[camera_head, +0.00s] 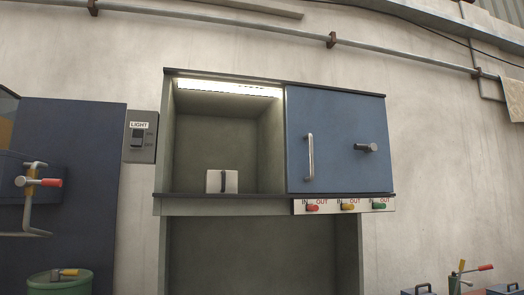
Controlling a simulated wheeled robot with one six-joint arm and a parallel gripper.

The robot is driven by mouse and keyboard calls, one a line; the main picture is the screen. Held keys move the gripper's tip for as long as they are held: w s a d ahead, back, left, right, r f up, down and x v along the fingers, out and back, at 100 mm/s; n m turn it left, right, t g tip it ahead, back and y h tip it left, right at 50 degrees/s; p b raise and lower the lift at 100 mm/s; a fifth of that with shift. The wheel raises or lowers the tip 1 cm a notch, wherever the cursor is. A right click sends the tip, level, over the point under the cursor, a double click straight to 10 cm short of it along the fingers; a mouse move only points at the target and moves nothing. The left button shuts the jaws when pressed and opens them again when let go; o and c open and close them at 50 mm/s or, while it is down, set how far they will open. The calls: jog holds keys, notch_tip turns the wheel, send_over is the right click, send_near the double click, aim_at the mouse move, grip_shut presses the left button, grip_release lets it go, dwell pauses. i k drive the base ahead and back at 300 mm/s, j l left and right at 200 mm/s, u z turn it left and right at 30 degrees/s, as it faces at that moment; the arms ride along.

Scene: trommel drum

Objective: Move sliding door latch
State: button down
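A blue sliding door (335,120) covers the right half of a grey wall cabinet, and the left half stands open. A vertical metal handle (310,157) is near the door's left edge. A short dark, metallic latch (366,147) sticks out on the door's right part, pointing sideways. Whether it is engaged cannot be told. My gripper is not in view.
The lit left compartment holds a small pale box (222,181) with a dark strip. Red, yellow and green IN/OUT knobs (346,206) sit below the door. A light switch box (141,137) is on the left. A red-handled fixture (38,183) stands further left.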

aim_at(372, 146)
jog(key=z, duration=1.05)
